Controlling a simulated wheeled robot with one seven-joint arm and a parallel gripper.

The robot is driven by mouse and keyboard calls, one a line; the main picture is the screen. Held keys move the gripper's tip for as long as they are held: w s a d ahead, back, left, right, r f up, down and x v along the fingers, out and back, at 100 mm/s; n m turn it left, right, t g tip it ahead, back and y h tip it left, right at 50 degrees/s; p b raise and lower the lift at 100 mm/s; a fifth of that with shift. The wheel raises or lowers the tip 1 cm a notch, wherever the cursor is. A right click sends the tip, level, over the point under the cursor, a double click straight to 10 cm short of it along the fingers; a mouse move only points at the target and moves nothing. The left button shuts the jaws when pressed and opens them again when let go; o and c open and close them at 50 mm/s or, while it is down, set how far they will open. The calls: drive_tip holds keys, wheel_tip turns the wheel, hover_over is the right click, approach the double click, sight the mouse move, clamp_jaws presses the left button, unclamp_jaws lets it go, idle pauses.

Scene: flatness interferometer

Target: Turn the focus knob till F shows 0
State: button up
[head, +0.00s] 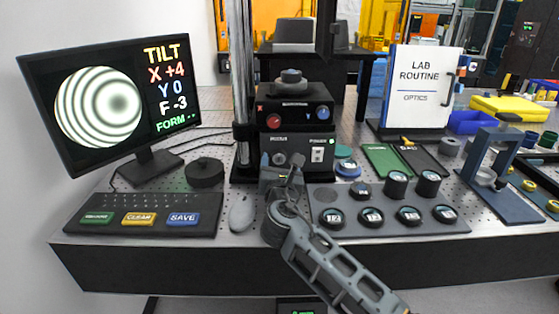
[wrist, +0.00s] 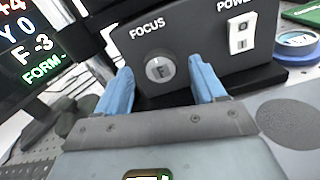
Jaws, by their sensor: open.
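The focus knob (wrist: 159,69) is a grey dial marked F on the dark front panel, below the word FOCUS, in the wrist view. In the head view it is a small dial (head: 279,158) on the lower box of the instrument. My gripper (wrist: 162,90) is open, its two blue fingers either side of the knob in the picture and apart from it. In the head view my gripper (head: 283,180) is in front of the lower box, partly hidden by my arm. The monitor (head: 106,97) reads X +4, Y 0, F -3, with curved fringes.
A power switch (wrist: 241,34) is right of the knob. Red and blue knobs are on the upper box (head: 295,112). A mouse (head: 242,213) and keyboard panel (head: 150,215) lie left of my arm. A tray of round parts (head: 390,219) lies right.

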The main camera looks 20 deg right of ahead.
drive_tip(key=shift+x, duration=0.85)
drive_tip(key=c, duration=1.1)
